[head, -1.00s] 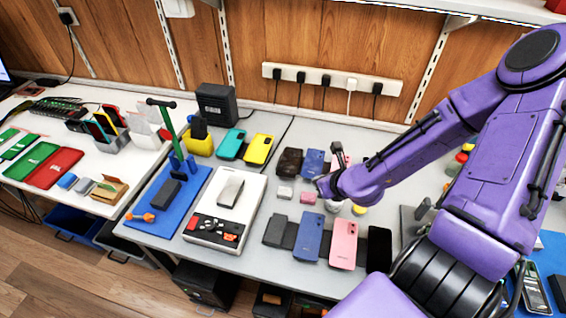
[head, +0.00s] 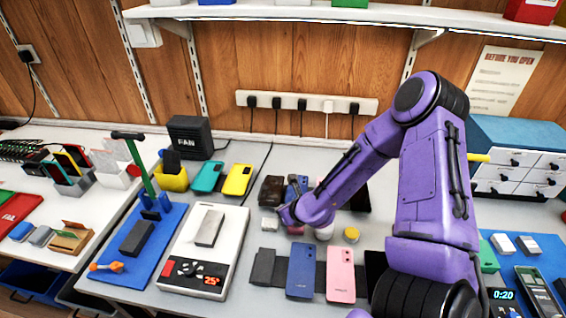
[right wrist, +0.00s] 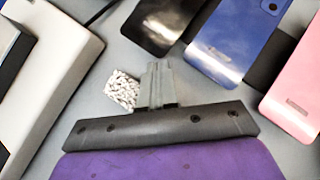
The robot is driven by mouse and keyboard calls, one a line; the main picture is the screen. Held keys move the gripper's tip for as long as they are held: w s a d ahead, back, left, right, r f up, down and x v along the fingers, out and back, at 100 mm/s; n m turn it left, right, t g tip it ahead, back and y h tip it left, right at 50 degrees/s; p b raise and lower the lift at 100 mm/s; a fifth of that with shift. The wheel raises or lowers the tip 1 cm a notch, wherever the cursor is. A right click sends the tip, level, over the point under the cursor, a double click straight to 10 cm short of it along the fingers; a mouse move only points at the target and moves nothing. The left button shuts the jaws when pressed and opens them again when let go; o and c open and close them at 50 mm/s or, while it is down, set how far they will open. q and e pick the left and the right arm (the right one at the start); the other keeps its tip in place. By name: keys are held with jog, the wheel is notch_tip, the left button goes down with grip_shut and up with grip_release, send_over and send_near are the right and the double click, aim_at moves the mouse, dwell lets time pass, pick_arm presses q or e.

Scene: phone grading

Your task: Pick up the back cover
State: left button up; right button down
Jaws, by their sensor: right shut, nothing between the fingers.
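No piece is clearly marked as the back cover. A grey phone-shaped slab (head: 209,227) lies on the white heating pad (head: 232,237), left of my right gripper. My right gripper (head: 284,214) is low over the bench, its fingers shut and empty in the right wrist view (right wrist: 158,72). A small white speckled block (right wrist: 122,90) is just left of the fingers. Beyond them lie a glossy dark panel (right wrist: 165,22), a blue panel (right wrist: 232,40) with a camera spot and a pink panel (right wrist: 297,95). My left gripper is not in view.
A blue phone (head: 301,270) and a pink phone (head: 341,273) lie in the front row on a dark strip. A yellow round pot (head: 351,234) is right of the gripper. A blue mat (head: 130,262) with a green stand is at left. Drawers (head: 520,172) stand at right.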

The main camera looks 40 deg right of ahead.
jog(key=shift+w, duration=0.1)
jog(key=shift+w+d+f, duration=0.1)
jog(key=shift+w+d, duration=0.05)
jog(key=shift+w, duration=0.9)
